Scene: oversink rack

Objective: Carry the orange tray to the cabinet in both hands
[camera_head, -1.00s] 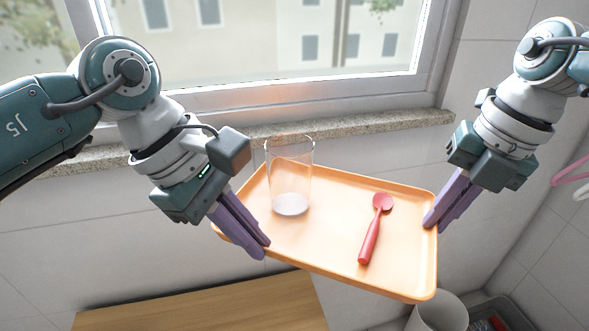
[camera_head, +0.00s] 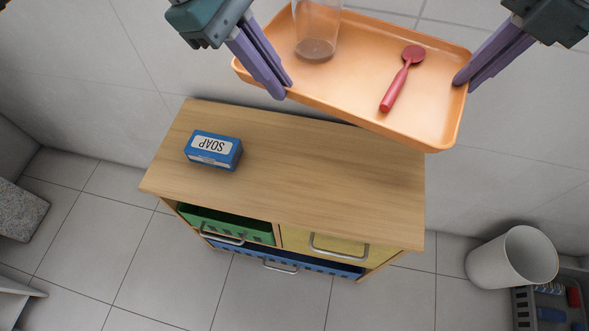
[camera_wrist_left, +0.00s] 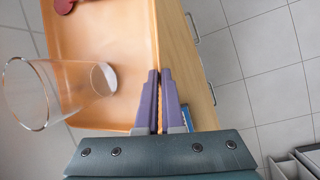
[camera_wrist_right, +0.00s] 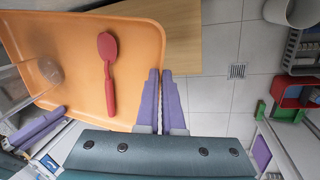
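The orange tray (camera_head: 365,85) is held up in the air between my grippers, at the far side of the wooden cabinet (camera_head: 300,165) in the head view. A clear glass (camera_head: 317,30) stands on the tray's left part and a red spoon (camera_head: 402,78) lies on its right part. My left gripper (camera_head: 284,92) is shut on the tray's left rim; the left wrist view shows its purple fingers (camera_wrist_left: 160,130) pinching the edge. My right gripper (camera_head: 462,84) is shut on the right rim, as the right wrist view shows (camera_wrist_right: 160,130).
A blue soap box (camera_head: 213,150) lies on the left of the cabinet top; the rest of the top is bare. Green, yellow and blue drawers are in its front. A white bin (camera_head: 512,258) and a grey crate (camera_head: 520,305) stand on the floor at right.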

